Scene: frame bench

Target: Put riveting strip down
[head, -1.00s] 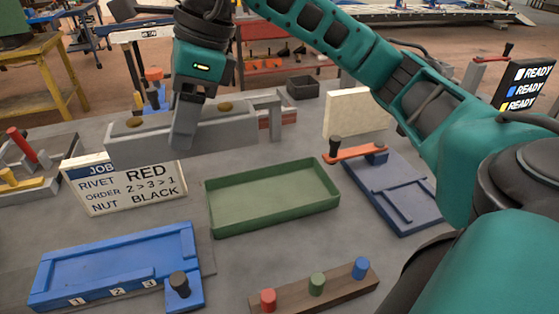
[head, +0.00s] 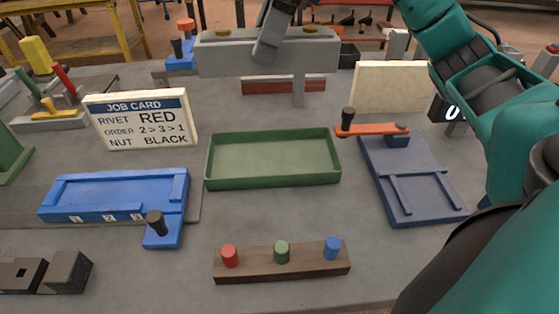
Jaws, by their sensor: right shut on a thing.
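A long grey bar with two brass-coloured discs on top (head: 225,57), which I take to be the riveting strip, is at the top middle of the head view, behind the green tray. My right gripper (head: 268,48) is shut on it near its middle. Its fingers cover part of the bar, and the gripper's upper part is cut off by the frame. A grey upright (head: 298,92) shows below the bar. I cannot tell whether the bar rests on it or hangs above it. My left gripper is not in view.
The empty green tray (head: 272,184) is mid-bench. A job card (head: 140,120) and blue fixture (head: 115,195) stand left. A dark blue fixture (head: 412,185) with an orange lever (head: 370,130) is right. A wooden peg block (head: 282,264) is in front; a cream panel (head: 392,90) stands behind.

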